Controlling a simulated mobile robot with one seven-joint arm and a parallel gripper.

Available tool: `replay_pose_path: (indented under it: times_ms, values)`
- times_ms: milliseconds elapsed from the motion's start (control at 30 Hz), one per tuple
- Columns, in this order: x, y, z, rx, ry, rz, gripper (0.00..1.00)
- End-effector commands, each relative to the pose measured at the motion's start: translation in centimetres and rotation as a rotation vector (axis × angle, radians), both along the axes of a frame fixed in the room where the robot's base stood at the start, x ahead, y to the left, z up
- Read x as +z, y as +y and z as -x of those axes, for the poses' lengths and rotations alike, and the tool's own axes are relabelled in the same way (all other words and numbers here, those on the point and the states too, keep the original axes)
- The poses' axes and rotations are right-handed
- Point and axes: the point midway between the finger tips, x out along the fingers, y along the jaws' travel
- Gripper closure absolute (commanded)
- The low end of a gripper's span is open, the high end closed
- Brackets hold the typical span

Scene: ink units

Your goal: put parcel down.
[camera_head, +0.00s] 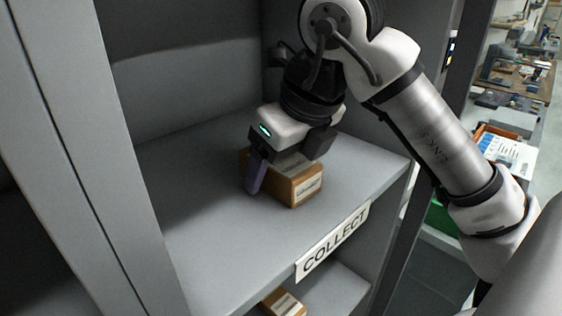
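The parcel, a brown cardboard box (306,187) with a pale label on its front, is at the COLLECT shelf (215,235) and appears to rest on it. My gripper (272,178) points down over the parcel from above. One purple-grey finger reaches down along the parcel's left-front face. The other finger is hidden behind the hand and the parcel. I cannot tell whether the fingers press on the parcel or stand slightly apart from it.
A COLLECT sign (332,241) is on the shelf's front edge. Another brown box (283,303) sits on the shelf below. Grey cabinet walls stand left and right. The shelf is clear left of the parcel. A cluttered workbench (512,75) is at the far right.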

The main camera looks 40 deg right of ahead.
Motion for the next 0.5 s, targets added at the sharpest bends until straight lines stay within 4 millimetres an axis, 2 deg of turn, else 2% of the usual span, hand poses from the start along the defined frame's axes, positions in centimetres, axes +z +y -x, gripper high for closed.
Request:
replay_pose_path:
  times_ms: [300, 500]
  values:
    - [1.0, -0.1, 0.3, -0.002, 0.0, 0.002, 0.24]
    - [4.4, -0.3, 1.6, -0.003, -0.001, 0.003, 0.24]
